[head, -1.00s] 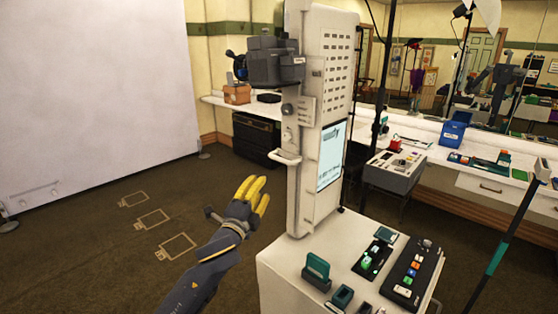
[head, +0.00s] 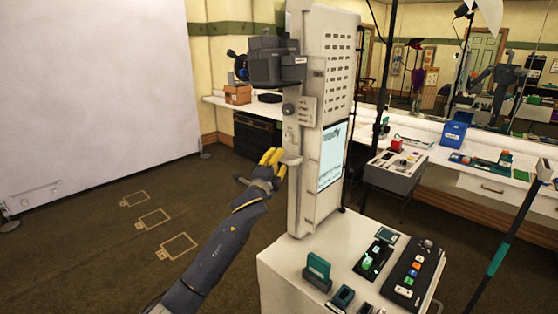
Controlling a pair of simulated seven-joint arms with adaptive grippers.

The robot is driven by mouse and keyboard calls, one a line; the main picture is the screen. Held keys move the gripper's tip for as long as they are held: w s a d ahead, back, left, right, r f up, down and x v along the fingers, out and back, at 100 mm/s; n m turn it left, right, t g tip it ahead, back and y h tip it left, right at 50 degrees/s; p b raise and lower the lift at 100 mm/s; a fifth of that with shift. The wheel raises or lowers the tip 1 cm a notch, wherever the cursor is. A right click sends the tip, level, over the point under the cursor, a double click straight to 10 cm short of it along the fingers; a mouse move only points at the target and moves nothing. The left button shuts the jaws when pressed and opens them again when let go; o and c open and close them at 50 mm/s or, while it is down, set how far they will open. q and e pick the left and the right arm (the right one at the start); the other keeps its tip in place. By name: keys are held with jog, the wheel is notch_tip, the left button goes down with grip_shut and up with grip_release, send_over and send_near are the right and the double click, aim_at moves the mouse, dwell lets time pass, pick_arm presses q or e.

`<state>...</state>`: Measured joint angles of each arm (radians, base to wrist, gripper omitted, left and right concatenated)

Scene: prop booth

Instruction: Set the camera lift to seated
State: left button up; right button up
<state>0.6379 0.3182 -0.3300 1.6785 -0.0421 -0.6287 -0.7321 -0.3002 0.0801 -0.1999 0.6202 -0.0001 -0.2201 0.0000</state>
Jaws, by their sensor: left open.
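The camera lift is a tall white column (head: 323,110) standing on the floor behind a white cabinet, with a lit screen (head: 332,155) on its right face. A dark camera (head: 273,65) sits on its left side near the top. Below it are a round dark knob (head: 289,109) and a pale handle (head: 289,158) low on the carriage. My left gripper (head: 273,158), with yellow fingers, is open just left of the handle. The fingertips are very close to it; I cannot tell whether they touch. My right gripper is not in view.
The white cabinet (head: 285,275) at the front holds a green card holder (head: 317,270) and a keypad with coloured buttons (head: 412,272). A grey control box (head: 395,172) stands behind. Floor outlines (head: 153,218) lie left on open carpet.

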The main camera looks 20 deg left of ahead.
pick_arm(q)
jog(key=shift+w+r, duration=0.1)
jog(key=shift+w, duration=0.4)
jog(key=shift+c, duration=0.4)
grip_shut()
